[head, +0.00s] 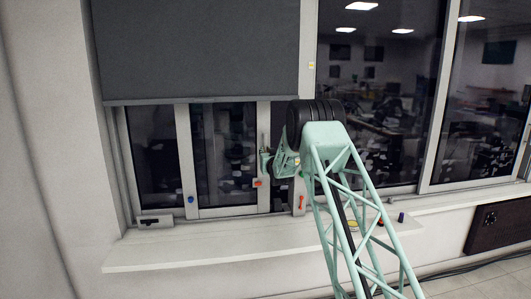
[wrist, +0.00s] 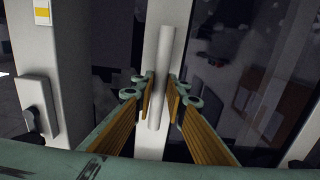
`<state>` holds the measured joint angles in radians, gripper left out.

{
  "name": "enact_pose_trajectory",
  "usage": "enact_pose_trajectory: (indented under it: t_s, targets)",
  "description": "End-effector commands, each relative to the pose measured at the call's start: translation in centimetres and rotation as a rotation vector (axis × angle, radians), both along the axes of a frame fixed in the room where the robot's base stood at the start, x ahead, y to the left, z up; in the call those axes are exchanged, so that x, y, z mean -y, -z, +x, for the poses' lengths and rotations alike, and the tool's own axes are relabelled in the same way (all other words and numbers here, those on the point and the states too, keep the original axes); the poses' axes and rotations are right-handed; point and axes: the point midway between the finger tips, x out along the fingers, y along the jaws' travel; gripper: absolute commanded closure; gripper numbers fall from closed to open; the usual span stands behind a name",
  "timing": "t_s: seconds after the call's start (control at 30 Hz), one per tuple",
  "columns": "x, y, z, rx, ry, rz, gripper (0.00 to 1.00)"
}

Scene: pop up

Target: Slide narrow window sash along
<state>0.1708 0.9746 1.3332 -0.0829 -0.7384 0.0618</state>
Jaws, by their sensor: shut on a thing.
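The narrow window sash (head: 227,211) has a white frame around dark glass and stands below the dark blind in the head view. Its white upright stile with a light bar handle (wrist: 161,75) fills the middle of the wrist view. My gripper (wrist: 161,88) has one finger on each side of the bar handle and is shut on it. In the head view my gripper (head: 266,164) is at the right stile of the sash, partly hidden by my own wrist. The sash's right edge is partly covered by my arm.
A dark roller blind (head: 200,50) covers the upper window. A white sill (head: 190,249) runs below, with a small grey box (head: 154,221) at its left end. A red handle (head: 301,202) is on the post right of my gripper. Another post (wrist: 40,60) shows in the wrist view.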

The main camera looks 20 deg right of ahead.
Motion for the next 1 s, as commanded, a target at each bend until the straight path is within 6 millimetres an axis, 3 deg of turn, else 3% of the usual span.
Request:
enact_pose_trajectory:
  t_s: [1.0]
  targets:
    - [3.6, -0.4, -0.4, 0.005, 0.002, -0.001, 0.97]
